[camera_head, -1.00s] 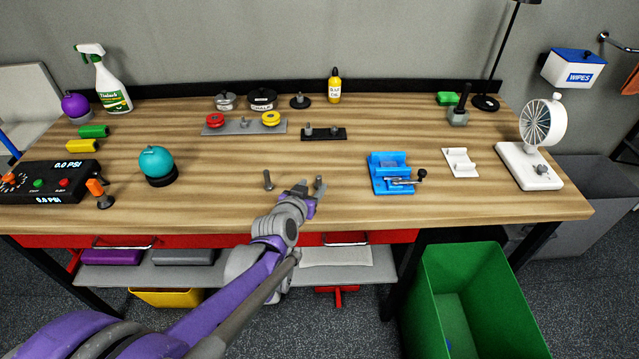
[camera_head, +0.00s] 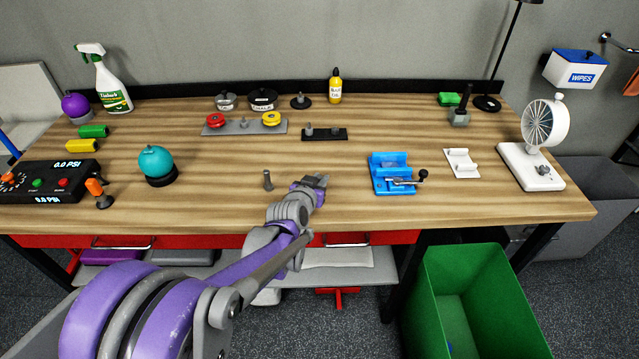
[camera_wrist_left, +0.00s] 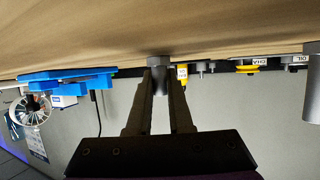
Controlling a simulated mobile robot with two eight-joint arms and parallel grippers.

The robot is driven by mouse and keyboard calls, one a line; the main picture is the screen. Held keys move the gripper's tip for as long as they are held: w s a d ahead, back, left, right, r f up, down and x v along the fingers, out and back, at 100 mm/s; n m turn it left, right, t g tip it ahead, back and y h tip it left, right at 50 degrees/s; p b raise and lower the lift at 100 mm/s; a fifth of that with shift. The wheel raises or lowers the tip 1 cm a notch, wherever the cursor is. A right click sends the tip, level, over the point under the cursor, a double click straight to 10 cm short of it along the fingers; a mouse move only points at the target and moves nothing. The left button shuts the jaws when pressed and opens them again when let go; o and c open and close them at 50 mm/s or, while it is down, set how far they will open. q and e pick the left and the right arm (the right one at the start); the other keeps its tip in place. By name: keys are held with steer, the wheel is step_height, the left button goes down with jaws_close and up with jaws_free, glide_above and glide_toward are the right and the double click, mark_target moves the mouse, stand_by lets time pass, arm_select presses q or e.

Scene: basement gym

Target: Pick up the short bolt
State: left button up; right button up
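The short bolt (camera_wrist_left: 160,62) is a small grey bolt on the workbench, its wide end at the wood. In the left wrist view, which looks upside down, it sits between the two fingers of my left gripper (camera_wrist_left: 160,82). The fingers are on either side of it with little room; firm contact cannot be made out. In the head view my left gripper (camera_head: 315,181) is low over the front of the bench and hides this bolt. A taller grey bolt (camera_head: 268,180) stands to its left and also shows in the left wrist view (camera_wrist_left: 312,88). My right gripper is not in view.
A blue vise (camera_head: 390,163) stands right of the gripper, with a white holder (camera_head: 460,163) beyond it. A black plate with pegs (camera_head: 324,135) and a grey plate with red and yellow discs (camera_head: 243,128) lie behind. A green bin (camera_head: 480,300) stands below the bench front.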

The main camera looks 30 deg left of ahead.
arm_select(q)
jaws_close()
steer(key=shift+r, duration=0.1)
